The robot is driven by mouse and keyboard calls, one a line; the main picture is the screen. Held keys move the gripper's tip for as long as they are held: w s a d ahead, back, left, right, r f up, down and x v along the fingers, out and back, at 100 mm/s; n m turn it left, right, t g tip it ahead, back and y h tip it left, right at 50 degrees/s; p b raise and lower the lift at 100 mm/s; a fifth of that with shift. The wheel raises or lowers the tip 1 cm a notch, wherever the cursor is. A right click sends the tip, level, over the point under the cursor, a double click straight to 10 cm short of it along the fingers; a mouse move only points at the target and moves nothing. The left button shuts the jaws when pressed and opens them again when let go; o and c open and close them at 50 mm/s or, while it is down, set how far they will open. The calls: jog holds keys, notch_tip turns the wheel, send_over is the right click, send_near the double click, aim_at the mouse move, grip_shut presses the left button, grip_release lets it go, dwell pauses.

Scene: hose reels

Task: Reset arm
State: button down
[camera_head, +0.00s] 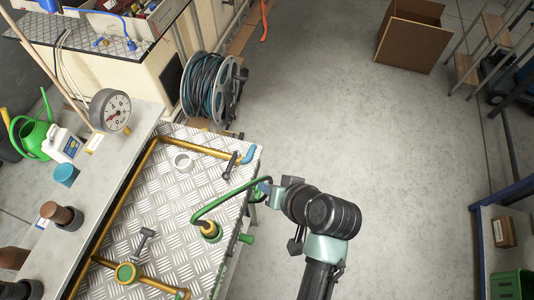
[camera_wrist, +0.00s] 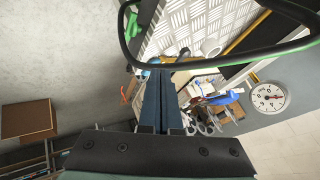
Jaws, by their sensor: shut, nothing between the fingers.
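My gripper (camera_head: 264,189) is at the right edge of the metal tread-plate bench top (camera_head: 180,205), beside the free end of a green hose (camera_head: 235,188). In the wrist view my gripper (camera_wrist: 160,80) has its dark blue fingers together, with nothing seen between them. The hose (camera_wrist: 215,66) loops across the wrist view close to the fingertips; I cannot tell if they touch. The hose's other end meets a brass fitting (camera_head: 210,231) on the bench. My arm reaches in from the lower right.
A hose reel (camera_head: 210,86) stands beyond the bench. A pressure gauge (camera_head: 110,111) and a watering can (camera_head: 34,134) are at the left. Brass pipes (camera_head: 200,147) run over the plate. A cardboard box (camera_head: 405,43) stands at the back. The middle floor is clear; a shelf (camera_head: 487,235) is at right.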

jog(key=w+d+r+t+h, duration=0.1)
jog(key=w+r+t, duration=0.25)
jog(key=r, duration=0.65)
jog(key=w+r+t+h, duration=0.1)
jog(key=w+r+t, duration=0.3)
jog(key=r, duration=0.5)
jog(key=w+d+r+t+h, duration=0.1)
jog(key=w+r+t, duration=0.1)
jog(key=w+r, duration=0.6)
jog(key=s+a+r+t, duration=0.1)
jog(key=s+r+t, duration=0.3)
jog(key=r, duration=0.7)
jog(key=s+a+r+t+h+b, duration=0.1)
jog(key=s+r+t, duration=0.2)
jog(key=s+r, duration=0.3)
jog(key=s+r+t+h, duration=0.1)
jog(key=s+r+t, duration=0.3)
jog(key=r, duration=1.3)
jog(key=shift+s+a+n+t, duration=0.35)
jog(key=shift+s+a+n, duration=0.05)
jog(key=shift+s, duration=0.65)
